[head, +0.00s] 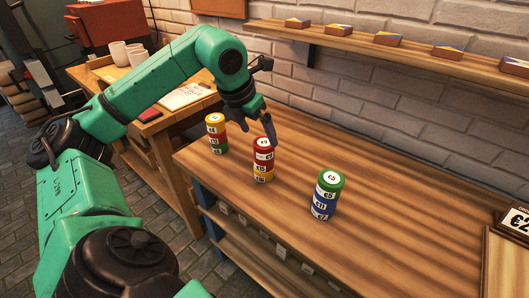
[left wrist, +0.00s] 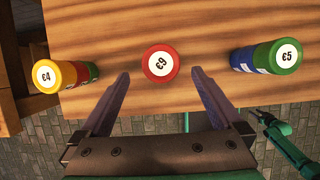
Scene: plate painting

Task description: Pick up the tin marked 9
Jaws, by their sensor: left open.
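The tin marked 9 (head: 263,143) is red with a white label and tops the middle stack on the wooden table. In the left wrist view its round red top (left wrist: 160,63) faces the camera. My left gripper (head: 266,122) is above and close to this stack. In the left wrist view its fingers (left wrist: 160,74) are spread wide, one on each side of the red tin, with nothing between them gripped. Whether they touch the tin is not clear. A part of my right arm with a dark end (left wrist: 265,117) shows small at the lower right; its jaws are unclear.
A stack topped by a yellow tin marked 4 (head: 215,118) stands to the left, and one topped by a green tin marked 5 (head: 330,180) to the right. A wall shelf (head: 390,47) with several small boxes runs behind. The table's right half is mostly clear.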

